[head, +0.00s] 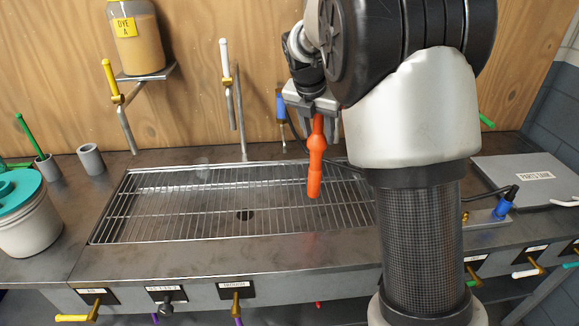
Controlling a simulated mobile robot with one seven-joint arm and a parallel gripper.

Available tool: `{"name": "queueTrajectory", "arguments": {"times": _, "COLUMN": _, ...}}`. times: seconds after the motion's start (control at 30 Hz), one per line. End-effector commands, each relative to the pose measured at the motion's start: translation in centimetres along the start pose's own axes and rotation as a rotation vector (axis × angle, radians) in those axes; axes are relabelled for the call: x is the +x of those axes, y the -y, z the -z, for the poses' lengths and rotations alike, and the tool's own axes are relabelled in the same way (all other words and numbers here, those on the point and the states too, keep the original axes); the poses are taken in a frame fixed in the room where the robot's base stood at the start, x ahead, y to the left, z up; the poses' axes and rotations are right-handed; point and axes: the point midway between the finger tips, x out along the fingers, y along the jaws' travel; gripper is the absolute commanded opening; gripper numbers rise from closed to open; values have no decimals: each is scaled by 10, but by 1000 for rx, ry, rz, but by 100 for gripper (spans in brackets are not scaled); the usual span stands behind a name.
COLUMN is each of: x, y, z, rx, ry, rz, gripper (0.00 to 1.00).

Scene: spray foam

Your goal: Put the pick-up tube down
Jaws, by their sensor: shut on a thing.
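The orange-red pick-up tube (315,160) hangs nearly upright from my gripper (318,112). My gripper is shut around its upper end, and its fingers point down. The tube's lower end appears above the right part of the metal grate (160,228) in the sink. I cannot tell how high it is above the grate. My arm hides part of the counter behind and to the right of the tube.
Two grey cups (91,160) stand at the left, one holding a green-handled tool. A white bucket with a teal lid (27,215) is at the left edge. Taps, including a white-handled one (225,60), rise behind the sink.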

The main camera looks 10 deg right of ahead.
Motion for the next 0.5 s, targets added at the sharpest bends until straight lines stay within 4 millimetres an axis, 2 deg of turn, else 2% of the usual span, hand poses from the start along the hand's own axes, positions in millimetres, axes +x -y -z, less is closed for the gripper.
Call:
{"name": "queueTrajectory", "arguments": {"times": 0.17, "x": 18, "y": 0, "z": 7, "rx": 0, "ry": 0, "rz": 0, "gripper": 5}}
{"name": "queueTrajectory", "arguments": {"times": 0.4, "x": 53, "y": 0, "z": 22, "rx": 1, "ry": -2, "rz": 2, "gripper": 5}}
{"name": "queueTrajectory", "arguments": {"times": 0.5, "x": 59, "y": 0, "z": 25, "rx": 2, "ry": 0, "rz": 0, "gripper": 5}}
